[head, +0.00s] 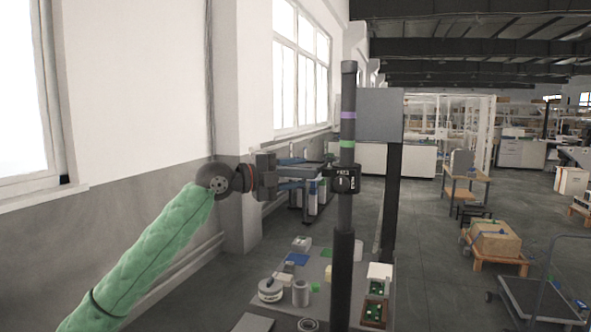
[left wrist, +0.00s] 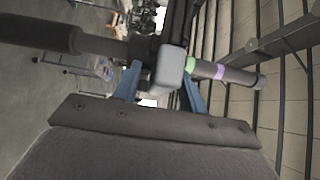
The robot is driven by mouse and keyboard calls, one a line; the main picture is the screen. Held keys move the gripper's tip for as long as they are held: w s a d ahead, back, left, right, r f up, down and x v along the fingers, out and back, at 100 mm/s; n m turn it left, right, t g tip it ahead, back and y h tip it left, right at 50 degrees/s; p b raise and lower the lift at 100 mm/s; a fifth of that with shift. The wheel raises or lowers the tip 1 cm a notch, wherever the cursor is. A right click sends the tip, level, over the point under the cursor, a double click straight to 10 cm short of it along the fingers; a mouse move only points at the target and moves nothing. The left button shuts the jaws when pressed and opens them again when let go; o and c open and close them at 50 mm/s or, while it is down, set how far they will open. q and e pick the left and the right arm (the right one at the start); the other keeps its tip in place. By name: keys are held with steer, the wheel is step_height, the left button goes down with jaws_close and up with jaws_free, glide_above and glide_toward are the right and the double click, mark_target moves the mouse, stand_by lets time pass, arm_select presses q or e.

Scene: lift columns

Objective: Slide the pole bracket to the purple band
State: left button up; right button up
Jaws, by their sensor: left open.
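A dark upright pole (head: 342,265) stands in the middle of the head view. The black pole bracket (head: 342,180) sits around it, below a green band (head: 347,144). The purple band (head: 348,115) is higher up, above the green one. My left gripper (head: 321,173) reaches in from the left at bracket height. In the left wrist view its blue fingers (left wrist: 160,75) are apart, on either side of the bracket's grey block (left wrist: 171,68); contact cannot be told. The green band (left wrist: 190,65) and purple band (left wrist: 219,71) show there to the right. My right gripper is out of view.
A grey panel (head: 380,115) on a dark post (head: 391,200) stands close behind the pole, to the right. A low table (head: 325,268) below carries several small items, including a round tin (head: 270,290) and a can (head: 300,293). A wall and windows stand left.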

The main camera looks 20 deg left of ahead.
arm_select(q)
steer(key=shift+w+d, duration=0.15)
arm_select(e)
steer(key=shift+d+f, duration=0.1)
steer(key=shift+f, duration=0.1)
